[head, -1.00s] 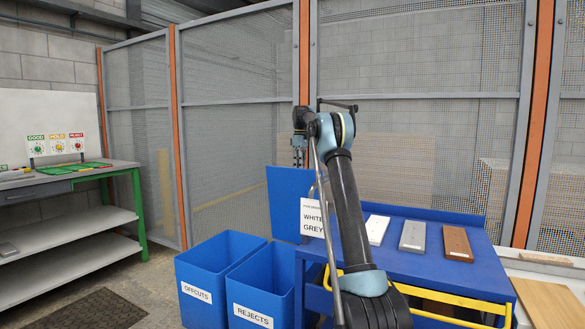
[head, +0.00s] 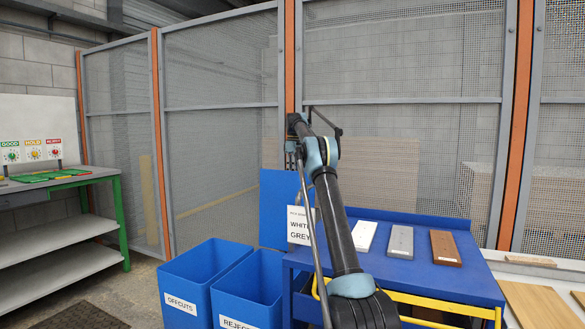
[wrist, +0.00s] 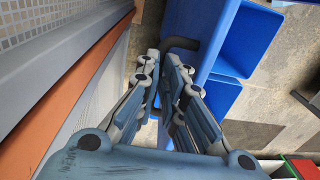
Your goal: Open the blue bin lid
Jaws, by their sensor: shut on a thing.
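The blue bin lid (head: 272,208) stands upright behind the REJECTS bin (head: 232,300) in the head view, and that bin's mouth is uncovered. My gripper (head: 291,158) is at the lid's top right in the head view, where the fingers are too small to read. In the wrist view my gripper (wrist: 163,56) has its fingertips close together around a dark handle (wrist: 184,43). The handle runs beside a blue panel (wrist: 190,20), which looks like the lid. A white sign reading WHITE and GREY hides part of the area right of the lid.
The OFFCUTS bin (head: 181,304) stands open to the left of the REJECTS bin. A blue table (head: 385,278) with white, grey and brown boards is at right. A mesh fence (head: 225,120) runs close behind. A grey shelved bench (head: 60,185) is at far left.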

